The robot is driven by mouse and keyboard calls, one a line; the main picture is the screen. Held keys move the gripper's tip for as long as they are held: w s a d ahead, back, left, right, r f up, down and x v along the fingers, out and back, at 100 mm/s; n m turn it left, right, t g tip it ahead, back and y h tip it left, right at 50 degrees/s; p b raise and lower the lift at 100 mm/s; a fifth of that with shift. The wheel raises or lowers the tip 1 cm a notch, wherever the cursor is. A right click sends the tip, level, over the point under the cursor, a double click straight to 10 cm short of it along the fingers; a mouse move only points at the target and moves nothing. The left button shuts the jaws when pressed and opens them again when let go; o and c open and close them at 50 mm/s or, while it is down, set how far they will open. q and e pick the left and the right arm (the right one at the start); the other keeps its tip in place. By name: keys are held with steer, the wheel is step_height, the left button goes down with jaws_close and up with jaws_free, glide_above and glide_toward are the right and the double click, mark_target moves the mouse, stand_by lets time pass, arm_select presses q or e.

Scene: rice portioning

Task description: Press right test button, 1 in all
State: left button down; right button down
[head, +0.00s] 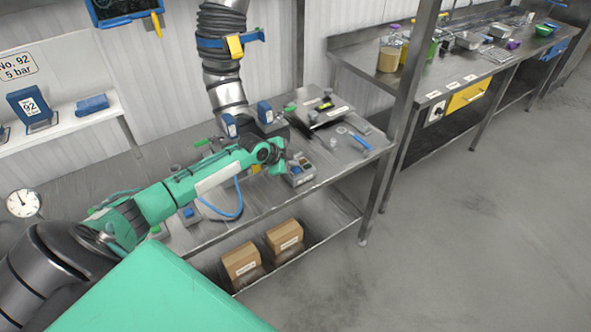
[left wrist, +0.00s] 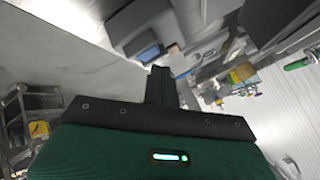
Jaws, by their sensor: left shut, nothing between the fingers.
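My left arm reaches in from the left over the metal bench. Its gripper (head: 281,158) is shut and empty, close to a small grey button box (head: 299,175) at the bench's front edge. I cannot tell whether the fingertips touch it. In the left wrist view the shut fingers (left wrist: 160,86) point at a grey box with a blue-grey face (left wrist: 147,52); they partly overlap its lower edge. Another small box with a blue top (head: 188,215) sits further left on the bench, beside the blue hose. My right gripper is not in view.
A device with a green handle (head: 317,108) stands at the back of the bench (head: 235,222). A blue-handled tool (head: 361,142) lies right of the button box. Two cardboard boxes (head: 240,262) sit on the lower shelf. A metal post (head: 400,120) rises at the bench's right end.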

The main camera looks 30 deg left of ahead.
arm_select(q)
steer(key=shift+f, duration=0.4)
steer(key=shift+f+b, duration=0.5)
steer(key=shift+b, duration=0.1)
stand_by(0.4)
steer(key=shift+r, duration=0.15)
steer(key=shift+r+p, duration=0.65)
steer(key=shift+r, duration=0.1)
